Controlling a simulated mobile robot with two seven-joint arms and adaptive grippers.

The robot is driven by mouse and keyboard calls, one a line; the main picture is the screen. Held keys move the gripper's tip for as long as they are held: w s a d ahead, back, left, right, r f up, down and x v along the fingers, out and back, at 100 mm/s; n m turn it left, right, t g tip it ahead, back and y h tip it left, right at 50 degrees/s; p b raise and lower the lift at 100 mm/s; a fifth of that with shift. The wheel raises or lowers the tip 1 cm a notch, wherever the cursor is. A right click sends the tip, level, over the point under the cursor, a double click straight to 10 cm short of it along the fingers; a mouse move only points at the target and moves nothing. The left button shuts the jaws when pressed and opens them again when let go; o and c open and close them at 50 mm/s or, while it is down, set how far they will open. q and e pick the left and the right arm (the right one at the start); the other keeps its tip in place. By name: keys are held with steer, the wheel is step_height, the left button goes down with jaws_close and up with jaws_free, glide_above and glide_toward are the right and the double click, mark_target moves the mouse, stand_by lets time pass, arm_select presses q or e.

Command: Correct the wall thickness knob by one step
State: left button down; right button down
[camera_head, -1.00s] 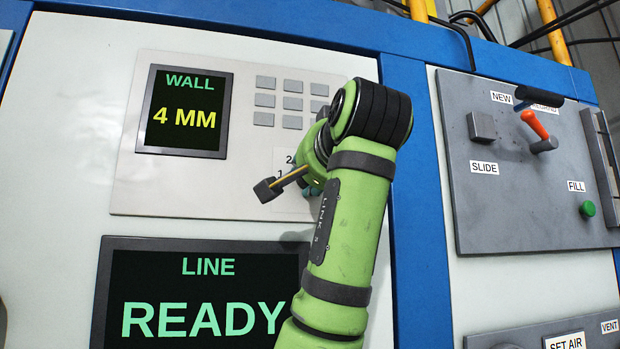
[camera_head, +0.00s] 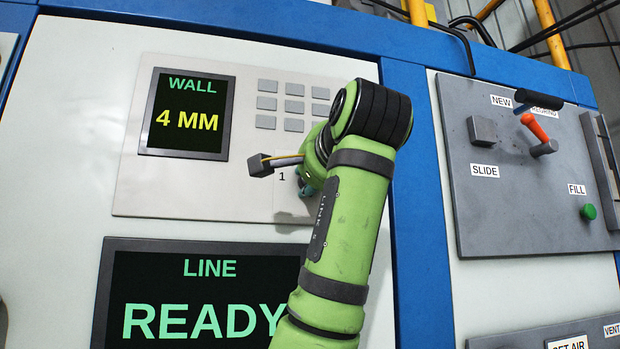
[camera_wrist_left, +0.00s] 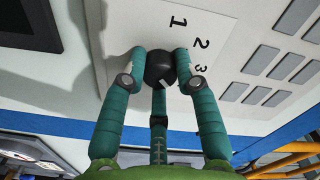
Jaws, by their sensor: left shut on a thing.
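The wall thickness knob (camera_wrist_left: 160,67) is black and round with a short white mark on its lower right. It shows in the left wrist view, beside a white plate with the printed numbers 1, 2 and 3 (camera_wrist_left: 199,43). My left gripper (camera_wrist_left: 160,74) has its teal fingers closed around the knob. I cannot tell which number the mark points to. In the head view my left wrist hides the knob, and only a bit of a teal finger (camera_head: 306,189) shows. The wall display (camera_head: 187,113) reads WALL 4 MM. My right gripper is not in view.
A grey keypad (camera_head: 293,106) sits just above my left wrist. A large display (camera_head: 200,295) below reads LINE READY. A grey panel (camera_head: 525,205) to the right carries a red-handled lever (camera_head: 538,133), a SLIDE block (camera_head: 482,130) and a green FILL button (camera_head: 588,211).

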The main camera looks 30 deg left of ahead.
arm_select(q)
steer(key=shift+r, duration=0.3)
steer(key=c, duration=1.2)
jaws_free()
steer(key=shift+o, duration=1.3)
steer(key=shift+w+d+f, duration=0.1)
steer(key=shift+d, duration=0.05)
steer(key=v, duration=1.2)
